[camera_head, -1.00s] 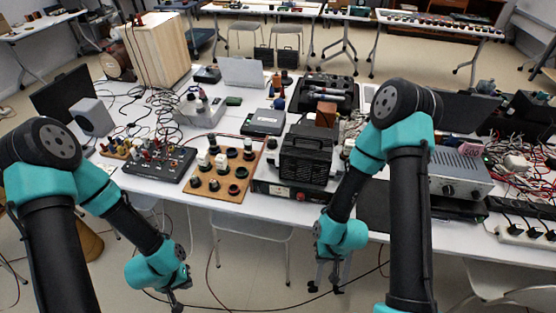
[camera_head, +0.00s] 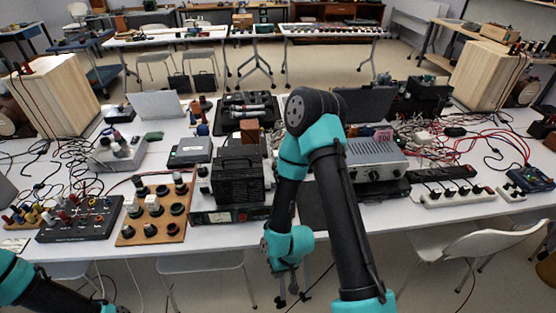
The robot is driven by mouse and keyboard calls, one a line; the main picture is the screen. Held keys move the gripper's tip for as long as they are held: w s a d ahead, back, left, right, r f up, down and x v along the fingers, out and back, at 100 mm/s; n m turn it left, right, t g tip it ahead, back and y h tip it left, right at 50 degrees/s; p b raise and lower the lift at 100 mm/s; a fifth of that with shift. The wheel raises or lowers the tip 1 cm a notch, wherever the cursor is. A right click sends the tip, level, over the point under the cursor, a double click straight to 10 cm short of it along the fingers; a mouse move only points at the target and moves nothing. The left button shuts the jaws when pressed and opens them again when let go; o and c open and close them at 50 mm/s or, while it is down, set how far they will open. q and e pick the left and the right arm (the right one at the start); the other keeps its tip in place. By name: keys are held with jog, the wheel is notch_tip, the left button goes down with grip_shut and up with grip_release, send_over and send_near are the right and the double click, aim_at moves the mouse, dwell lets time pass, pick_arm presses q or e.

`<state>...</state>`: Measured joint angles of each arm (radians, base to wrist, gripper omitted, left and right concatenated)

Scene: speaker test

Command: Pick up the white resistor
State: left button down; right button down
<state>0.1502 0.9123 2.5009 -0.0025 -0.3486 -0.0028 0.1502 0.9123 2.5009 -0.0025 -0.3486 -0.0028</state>
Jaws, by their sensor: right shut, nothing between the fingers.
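A wooden board (camera_head: 124,233) with dark round sockets lies near the table's front edge, left of centre. Two small white blocks stand on it, a left one (camera_head: 131,204) and a right one (camera_head: 153,203). I cannot tell whether either is the white resistor. My right gripper (camera_head: 291,297) hangs low in front of the table edge, right of the board and apart from it. It is shut and empty.
A black-cased instrument (camera_head: 239,181) stands right of the board. A black panel with knobs (camera_head: 80,219) lies to its left. A grey power supply (camera_head: 374,161) and tangled red cables (camera_head: 480,140) are on the right. A chair (camera_head: 482,245) stands in front at right.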

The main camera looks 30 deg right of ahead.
pick_arm(q)
jog(key=c, duration=1.8)
grip_release()
jog(key=shift+c, duration=0.2)
jog(key=o, duration=1.2)
jog(key=shift+o, duration=0.2)
